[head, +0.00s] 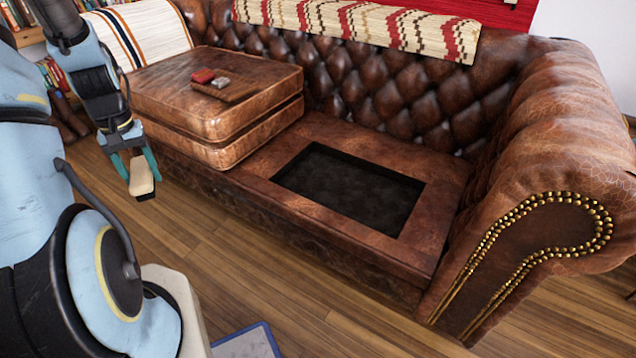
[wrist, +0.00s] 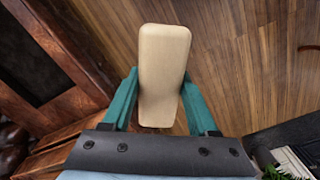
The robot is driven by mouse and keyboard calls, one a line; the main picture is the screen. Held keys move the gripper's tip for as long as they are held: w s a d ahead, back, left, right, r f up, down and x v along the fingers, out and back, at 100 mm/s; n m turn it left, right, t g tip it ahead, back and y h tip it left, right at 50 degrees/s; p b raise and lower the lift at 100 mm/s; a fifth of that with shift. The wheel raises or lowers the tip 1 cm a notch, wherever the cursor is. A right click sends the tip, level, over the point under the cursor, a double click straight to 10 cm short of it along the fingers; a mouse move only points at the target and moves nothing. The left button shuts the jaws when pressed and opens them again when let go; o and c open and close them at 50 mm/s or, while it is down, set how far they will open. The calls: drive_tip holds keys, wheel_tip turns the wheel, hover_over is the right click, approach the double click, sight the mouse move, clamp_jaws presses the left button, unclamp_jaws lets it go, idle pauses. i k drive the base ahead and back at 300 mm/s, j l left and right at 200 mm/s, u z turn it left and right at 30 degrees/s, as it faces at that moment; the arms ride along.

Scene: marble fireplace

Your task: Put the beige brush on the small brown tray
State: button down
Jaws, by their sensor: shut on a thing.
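My gripper (head: 138,167) is shut on the beige brush (head: 141,177), which hangs between its teal fingers in front of the sofa, over the wood floor. In the wrist view the brush (wrist: 162,70) is a pale, rounded block held between both fingertips. The small brown tray (head: 232,91) lies on top of the stacked sofa cushions, to the right of and beyond my gripper. A red item (head: 203,76) and a small greyish item (head: 221,82) sit on the tray's left part. Its right part looks bare.
The brown leather sofa (head: 400,180) has two stacked cushions (head: 200,125) at its left. A dark rectangular recess (head: 350,190) lies in the seat to their right. A striped blanket (head: 143,32) hangs over the back behind the cushions. A blue-edged object (head: 247,343) lies on the floor.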

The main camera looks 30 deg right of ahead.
sight(235, 90)
drive_tip(key=i, duration=0.75)
drive_tip(key=i+l, duration=0.1)
drive_tip(key=i, duration=0.65)
drive_tip(key=j+u, duration=0.05)
